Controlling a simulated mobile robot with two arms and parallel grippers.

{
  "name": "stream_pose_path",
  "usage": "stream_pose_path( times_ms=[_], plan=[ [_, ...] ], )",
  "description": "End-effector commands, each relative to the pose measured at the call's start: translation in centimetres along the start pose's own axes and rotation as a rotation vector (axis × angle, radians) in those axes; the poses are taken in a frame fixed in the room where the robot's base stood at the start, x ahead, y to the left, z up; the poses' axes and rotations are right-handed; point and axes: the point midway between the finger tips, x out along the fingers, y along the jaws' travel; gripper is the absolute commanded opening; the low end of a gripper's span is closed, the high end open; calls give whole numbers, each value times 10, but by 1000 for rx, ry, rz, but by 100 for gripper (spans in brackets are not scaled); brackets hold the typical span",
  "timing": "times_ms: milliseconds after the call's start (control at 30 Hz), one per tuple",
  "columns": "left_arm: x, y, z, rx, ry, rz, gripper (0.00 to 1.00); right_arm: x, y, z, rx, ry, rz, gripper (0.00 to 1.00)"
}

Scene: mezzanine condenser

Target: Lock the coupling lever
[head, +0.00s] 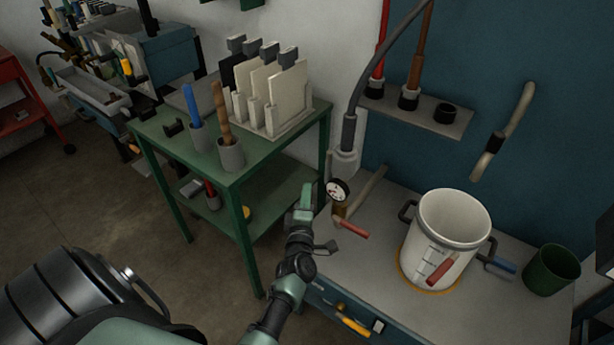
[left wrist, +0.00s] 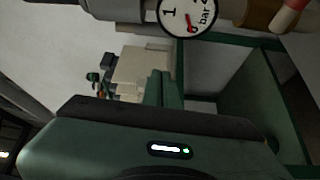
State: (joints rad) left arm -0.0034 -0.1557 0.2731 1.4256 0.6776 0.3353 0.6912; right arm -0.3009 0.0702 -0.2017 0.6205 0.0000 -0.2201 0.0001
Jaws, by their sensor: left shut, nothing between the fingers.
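A lever with a red grip (head: 352,228) sticks out from a brass fitting below a round pressure gauge (head: 338,190) at the bench's left end. Above the gauge, a dark hose ends in a grey coupling (head: 345,158). I cannot tell for sure which part is the coupling lever. My left gripper (head: 306,194) is shut and empty, just left of the gauge and apart from the red lever. The left wrist view shows the gauge (left wrist: 187,14) and the red grip (left wrist: 294,16) at its top, beyond the shut fingers (left wrist: 160,88). My right gripper is out of view.
A white pot (head: 452,220) with a red handle in front and a blue-gripped valve (head: 500,264) stands on the bench, beside a green cup (head: 551,270). A green cart (head: 180,150) with plates and tool cups stands behind my left gripper. The bench front between gauge and pot is clear.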

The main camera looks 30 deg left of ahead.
Motion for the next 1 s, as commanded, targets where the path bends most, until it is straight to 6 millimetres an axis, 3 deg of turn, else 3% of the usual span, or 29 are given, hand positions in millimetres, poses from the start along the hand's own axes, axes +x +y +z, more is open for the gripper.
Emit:
stream_pose_path(
  times_ms=[200, 800, 900, 1000],
  plan=[
    [-18, 1, -1, 0, 1, 0, 0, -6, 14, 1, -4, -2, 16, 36],
    [-20, -1, 0, 5, -3, -3, 0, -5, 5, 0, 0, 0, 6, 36],
    [-26, -17, 10, 57, -40, -33, 0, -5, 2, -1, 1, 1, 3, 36],
    [-43, -57, 30, 182, -134, -105, 0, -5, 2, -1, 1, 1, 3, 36]
  ],
)
